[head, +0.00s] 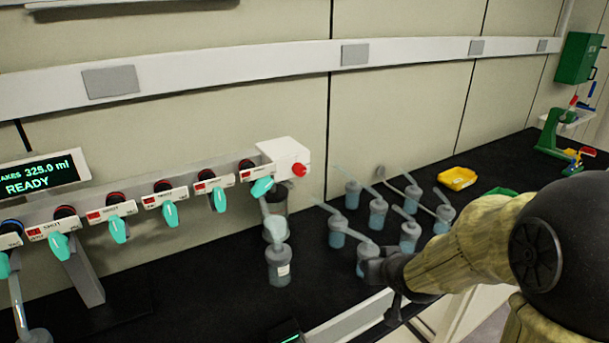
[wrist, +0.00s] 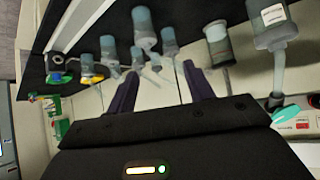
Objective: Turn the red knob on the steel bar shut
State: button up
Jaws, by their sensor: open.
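The red knob (head: 300,169) sits on the front of a white box (head: 285,150) at the right end of the steel bar (head: 150,200). The knob's turn position is too small to read.
A flask (head: 279,264) hangs or stands below the rightmost valve. Several blue-filled flasks (head: 377,212) stand between the bar and my arm. A yellow tray (head: 457,178) lies farther right.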

aim_at(302, 172)
jog(key=w+a+r+n+t+y, duration=0.3)
jog(key=w+a+r+t+y, duration=0.2)
jog(key=r, duration=0.5)
jog(key=w+a+y+b, duration=0.1)
jog(key=w+a+y, duration=0.1)
jog(key=a+y, duration=0.1)
jog(key=shift+w+a+r, duration=0.2)
jog(key=shift+a, duration=0.15)
jog(key=p+x, duration=0.1)
jog(key=x, duration=0.4)
jog(key=p+x, duration=0.2)
jog(key=x, duration=0.4)
jog(key=p+x, duration=0.2)
jog(key=x, duration=0.4)
jog(key=shift+w+a+r, duration=0.1)
jog(key=shift+a+r, duration=0.15)
jog(key=shift+r, duration=0.15)
jog(key=c, duration=1)
